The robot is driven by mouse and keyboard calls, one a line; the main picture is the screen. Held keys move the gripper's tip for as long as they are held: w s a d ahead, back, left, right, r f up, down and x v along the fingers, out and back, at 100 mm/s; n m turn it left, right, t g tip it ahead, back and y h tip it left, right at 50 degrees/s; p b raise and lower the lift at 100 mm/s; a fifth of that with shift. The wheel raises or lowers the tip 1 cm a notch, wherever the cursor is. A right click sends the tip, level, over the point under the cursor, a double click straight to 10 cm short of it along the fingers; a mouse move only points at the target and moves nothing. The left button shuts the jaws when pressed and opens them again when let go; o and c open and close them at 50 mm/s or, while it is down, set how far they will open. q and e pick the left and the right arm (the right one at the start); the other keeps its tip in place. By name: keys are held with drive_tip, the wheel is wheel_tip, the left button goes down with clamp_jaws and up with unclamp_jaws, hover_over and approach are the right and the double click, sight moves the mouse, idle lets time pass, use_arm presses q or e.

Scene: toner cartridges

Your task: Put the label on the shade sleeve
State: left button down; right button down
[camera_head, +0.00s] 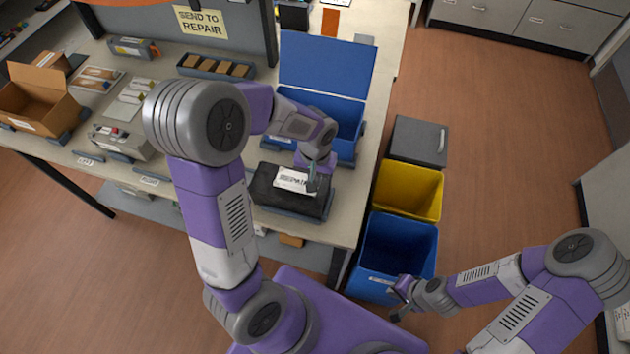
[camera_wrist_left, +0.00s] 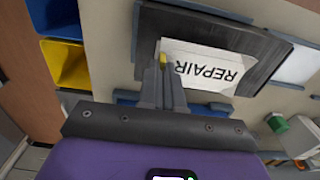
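The shade sleeve, a dark box-like piece (camera_head: 318,205), lies at the front right of the table. It fills the upper part of the left wrist view (camera_wrist_left: 268,52). A white label (camera_head: 291,181) reading REPAIR is at its upper face, and also shows in the left wrist view (camera_wrist_left: 205,72). I cannot tell whether the label lies flush on the sleeve. My left gripper (camera_head: 316,183) is over the sleeve, its fingers (camera_wrist_left: 164,68) close together at one end of the label, apparently pinching it. My right gripper (camera_head: 396,302) is empty beside the blue floor bin, fingers apart.
An open blue crate (camera_head: 335,148) stands behind the sleeve. Yellow (camera_head: 408,190) and blue (camera_head: 395,245) bins stand on the floor right of the table. A cardboard box (camera_head: 38,98), cartridges and a SEND TO REPAIR sign (camera_head: 200,20) are at the left and back.

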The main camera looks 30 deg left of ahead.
use_arm(q)
drive_tip(key=shift+f, duration=0.95)
drive_tip(key=shift+f, duration=0.15)
drive_tip(key=c, duration=1.3)
unclamp_jaws()
